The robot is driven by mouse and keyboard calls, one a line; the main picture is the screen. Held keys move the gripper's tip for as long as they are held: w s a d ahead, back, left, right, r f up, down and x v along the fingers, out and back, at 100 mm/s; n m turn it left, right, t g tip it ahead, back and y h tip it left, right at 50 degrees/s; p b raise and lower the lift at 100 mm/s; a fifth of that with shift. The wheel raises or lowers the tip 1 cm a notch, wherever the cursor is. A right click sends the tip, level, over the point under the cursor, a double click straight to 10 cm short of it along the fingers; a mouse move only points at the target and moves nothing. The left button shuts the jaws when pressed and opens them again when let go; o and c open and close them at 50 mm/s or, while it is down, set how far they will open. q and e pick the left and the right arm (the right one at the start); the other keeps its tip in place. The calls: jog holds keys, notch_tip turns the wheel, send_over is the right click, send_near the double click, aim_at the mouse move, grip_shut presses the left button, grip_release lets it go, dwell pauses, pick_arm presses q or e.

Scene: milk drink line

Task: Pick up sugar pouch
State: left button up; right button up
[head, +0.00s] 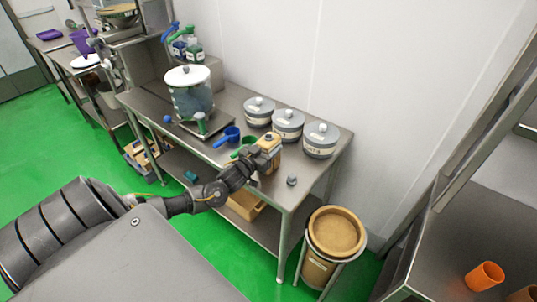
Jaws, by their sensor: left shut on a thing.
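My left gripper (264,158) is over the front right part of the steel table (230,155). It is shut on a small tan thing (270,139), which I take to be the sugar pouch; no label on it can be read. The fingers and much of the held thing are hard to make out, and I cannot tell whether it touches the table. My right gripper is not in view.
Lidded grey tubs (288,126) stand along the wall behind the gripper. A blue scoop (227,137) and a green scoop (243,147) lie left of it. A big lidded pot (190,96) stands further left. A tan-topped bin (337,232) stands on the floor at right.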

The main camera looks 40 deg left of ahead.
aim_at(269, 138)
pick_arm(q)
jog(key=shift+r, duration=0.15)
jog(key=shift+r, duration=0.35)
notch_tip(269, 138, up, 2)
jog(key=shift+r, duration=0.25)
jog(key=s+d+r+b, duration=0.3)
jog(key=s+d+r, duration=0.6)
jog(key=s, duration=0.1)
jog(key=shift+d+r+b, duration=0.25)
jog(key=shift+r+b, duration=0.1)
jog(key=shift+b, duration=0.05)
jog(key=shift+s+f, duration=0.1)
jog(key=shift+s, duration=0.05)
